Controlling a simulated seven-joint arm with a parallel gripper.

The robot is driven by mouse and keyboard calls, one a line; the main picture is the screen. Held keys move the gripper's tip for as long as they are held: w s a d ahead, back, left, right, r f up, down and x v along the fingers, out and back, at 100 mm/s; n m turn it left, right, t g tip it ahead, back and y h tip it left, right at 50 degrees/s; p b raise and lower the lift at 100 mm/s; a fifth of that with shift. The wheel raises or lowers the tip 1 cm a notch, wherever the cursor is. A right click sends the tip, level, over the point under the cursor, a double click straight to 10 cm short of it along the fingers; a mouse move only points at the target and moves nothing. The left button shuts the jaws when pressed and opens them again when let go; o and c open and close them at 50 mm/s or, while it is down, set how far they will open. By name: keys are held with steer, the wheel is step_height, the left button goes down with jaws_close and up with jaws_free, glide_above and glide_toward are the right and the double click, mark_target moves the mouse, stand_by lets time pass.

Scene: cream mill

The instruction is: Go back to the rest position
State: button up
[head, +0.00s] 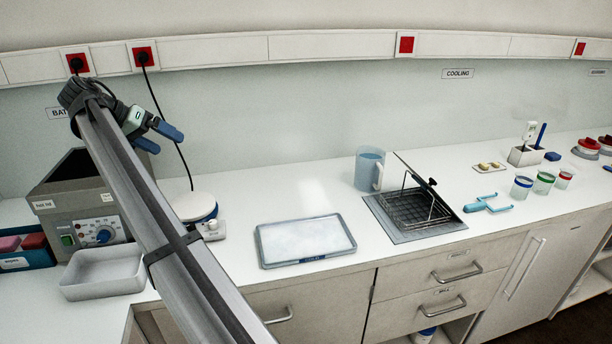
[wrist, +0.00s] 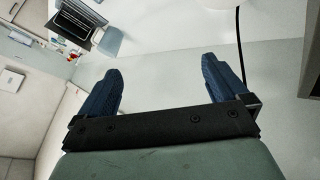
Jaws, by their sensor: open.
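My gripper (head: 158,138) is raised at the upper left in the head view, above the counter and near the back wall. Its two blue fingers stand apart in the wrist view (wrist: 160,92), with nothing between them. It touches nothing that I can see. My arm runs from the bottom of the head view up to it and hides part of the counter behind.
Below the gripper stand a grey bath unit (head: 85,205), a white tub (head: 103,272) and a round white-topped device (head: 194,207). A shallow tray (head: 305,240), a jug (head: 369,168) and a sunken basin with a wire basket (head: 415,208) lie right. A black cable (head: 172,130) hangs behind the gripper.

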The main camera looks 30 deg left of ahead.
steer(key=w+d+f+m+g, duration=0.1)
steer(key=w+d+m+g, duration=0.2)
steer(key=w+d, duration=1.05)
steer(key=w+d+f+m+g, duration=0.1)
steer(key=w+d+m+g, duration=0.15)
steer(key=w+d, duration=1.1)
steer(key=w+d+m+g+y, duration=0.1)
steer(key=w+d+m, duration=0.1)
steer(key=w+d, duration=0.7)
steer(key=w+d+m+g+y, duration=0.1)
steer(key=w+d+m, duration=0.3)
steer(key=d, duration=0.8)
steer(key=w+d+m+g+y, duration=0.1)
steer(key=w+d, duration=0.7)
steer(key=d, duration=0.3)
step_height(320, 180, down, 10)
steer(key=shift+w+r, duration=0.15)
steer(key=shift+r, duration=0.15)
